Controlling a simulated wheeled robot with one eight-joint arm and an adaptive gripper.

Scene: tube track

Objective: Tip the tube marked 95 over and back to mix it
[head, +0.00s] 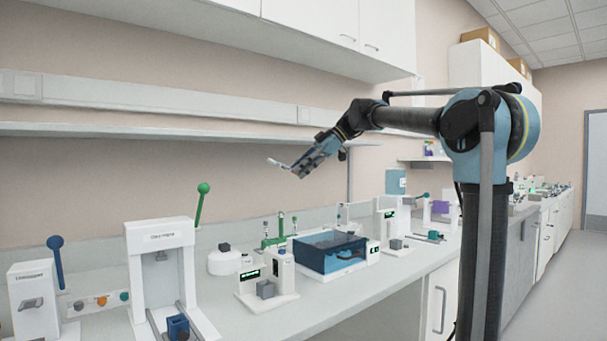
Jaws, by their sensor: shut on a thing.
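My gripper (299,168) is raised high above the bench, in front of the wall below the shelf. It is shut on a small, thin, pale tube (277,163), which sticks out to the left of the fingers. The tube looks tilted well over, close to lying flat. The mark on the tube is too small to read, and the fingers hide part of it. I cannot tell which end is the cap.
Below on the bench (330,290) stand a blue-lidded box (330,252), a white device with a display (262,285), a green stand (271,241) and a white press with a green lever (160,265). Wall cabinets (310,25) and a shelf (150,130) are above. The air around my gripper is clear.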

